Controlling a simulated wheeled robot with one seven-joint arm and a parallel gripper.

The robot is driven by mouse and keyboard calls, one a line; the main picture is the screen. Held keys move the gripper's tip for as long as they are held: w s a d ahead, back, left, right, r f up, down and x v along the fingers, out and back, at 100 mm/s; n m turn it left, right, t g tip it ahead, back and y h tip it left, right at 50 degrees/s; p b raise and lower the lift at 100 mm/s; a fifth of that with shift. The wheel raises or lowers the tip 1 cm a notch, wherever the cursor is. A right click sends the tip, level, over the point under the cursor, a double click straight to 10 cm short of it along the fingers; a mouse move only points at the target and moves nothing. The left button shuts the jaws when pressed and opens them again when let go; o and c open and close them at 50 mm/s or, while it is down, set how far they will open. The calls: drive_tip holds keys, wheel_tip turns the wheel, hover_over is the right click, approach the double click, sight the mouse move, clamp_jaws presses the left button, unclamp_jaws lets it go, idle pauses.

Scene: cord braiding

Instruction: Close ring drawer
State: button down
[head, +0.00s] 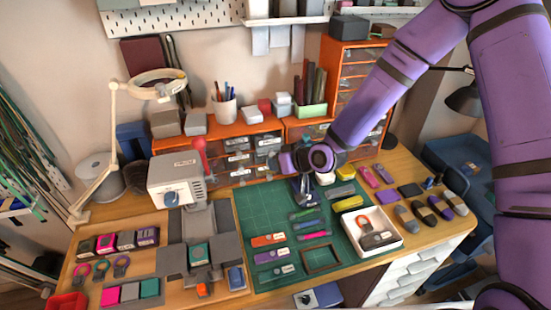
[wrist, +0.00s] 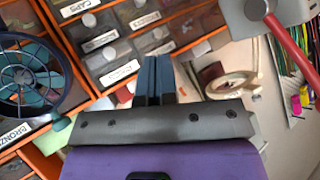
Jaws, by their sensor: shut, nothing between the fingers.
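Low orange drawer cabinets (head: 217,133) stand at the back of the bench, with clear-fronted, white-labelled drawers (head: 237,158). The wrist view shows labelled drawer fronts (wrist: 108,55) close behind my fingers. I cannot make out which label is the ring drawer's, or whether any drawer stands out. My gripper (head: 303,190) is over the back of the green mat, in front of the cabinets. In the wrist view its two blue-grey fingers (wrist: 158,72) lie together, with nothing between them. The arm and gripper hide part of the right-hand drawers.
A green cutting mat (head: 255,205) carries several coloured tools. A white tray (head: 392,243) sits at its right corner. A grey box device (head: 176,178) and a ring lamp (head: 157,84) stand left. A round fan-like object (wrist: 28,75) is left in the wrist view.

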drive_tip(key=a+f+m+t+y, duration=0.1)
drive_tip(key=m, duration=0.5)
drive_tip(key=m+t+h, duration=0.6)
drive_tip(key=m+t, duration=0.3)
drive_tip(key=m, duration=2.4)
approach(273, 152)
drive_tip(key=x, duration=0.7)
drive_tip(key=shift+w+a+f, duration=0.1)
drive_tip(key=shift+w+f, duration=0.05)
drive_tip(key=shift+f, duration=0.25)
drive_tip(key=x, duration=0.3)
drive_tip(key=shift+w+a+r, duration=0.1)
drive_tip(key=shift+w+r, duration=0.05)
drive_tip(key=shift+w, duration=0.1)
drive_tip(key=shift+w+r, duration=0.15)
drive_tip(key=shift+w, duration=0.15)
